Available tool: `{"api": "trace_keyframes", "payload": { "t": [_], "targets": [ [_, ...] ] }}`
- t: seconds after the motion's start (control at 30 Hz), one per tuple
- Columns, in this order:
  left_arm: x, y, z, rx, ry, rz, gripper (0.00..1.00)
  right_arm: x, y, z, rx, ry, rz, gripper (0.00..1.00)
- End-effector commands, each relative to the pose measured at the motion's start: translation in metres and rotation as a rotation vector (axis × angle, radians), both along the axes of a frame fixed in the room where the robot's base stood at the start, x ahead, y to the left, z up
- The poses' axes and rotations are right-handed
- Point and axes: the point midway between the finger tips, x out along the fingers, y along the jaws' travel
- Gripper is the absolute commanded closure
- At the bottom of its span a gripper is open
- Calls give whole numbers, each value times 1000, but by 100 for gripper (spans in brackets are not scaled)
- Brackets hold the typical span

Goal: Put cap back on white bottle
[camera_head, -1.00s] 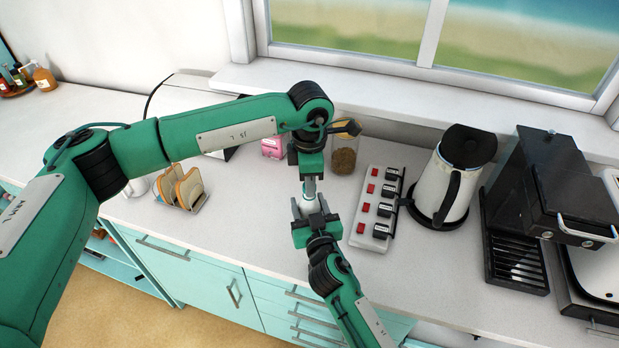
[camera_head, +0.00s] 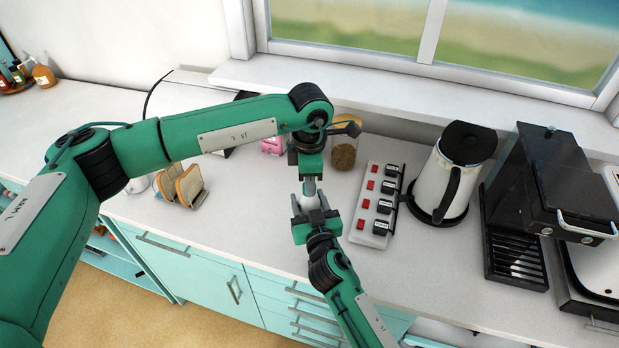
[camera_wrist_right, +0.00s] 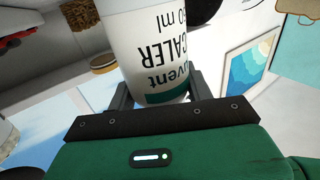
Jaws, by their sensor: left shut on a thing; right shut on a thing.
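The white bottle (camera_head: 310,201) stands roughly upright between my two grippers above the counter. My right gripper (camera_head: 313,214) is shut around its body from the front. In the right wrist view the bottle (camera_wrist_right: 157,45) fills the top middle, its printed label upside down, between the fingers of my right gripper (camera_wrist_right: 155,92). My left gripper (camera_head: 309,178) points down over the bottle's top and is shut on the cap, which its fingers mostly hide. Whether the cap touches the bottle's neck cannot be made out.
A jar (camera_head: 343,156) stands behind the grippers. A power strip with red switches (camera_head: 376,203) and a kettle (camera_head: 455,175) are close on the right. A toast rack (camera_head: 181,186) is at left. Counter (camera_head: 250,220) in front of the rack is clear.

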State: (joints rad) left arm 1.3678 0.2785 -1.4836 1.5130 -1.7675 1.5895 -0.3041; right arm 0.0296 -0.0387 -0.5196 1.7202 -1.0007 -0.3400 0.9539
Motion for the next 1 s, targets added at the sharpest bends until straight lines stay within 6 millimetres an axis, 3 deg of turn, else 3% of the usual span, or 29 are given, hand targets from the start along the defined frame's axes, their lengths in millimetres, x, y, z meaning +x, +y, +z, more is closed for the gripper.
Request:
{"api": "trace_keyframes", "payload": {
  "t": [0.17, 1.0],
  "targets": [
    [0, 0, 0, 1, -1, -209, 94, 0, 0, -1, 0, 2, 0, 100],
    [0, 1, 0, 1, -1, -1570, 94, 0, 0, -1, 0, 2, 0, 100]
  ]
}}
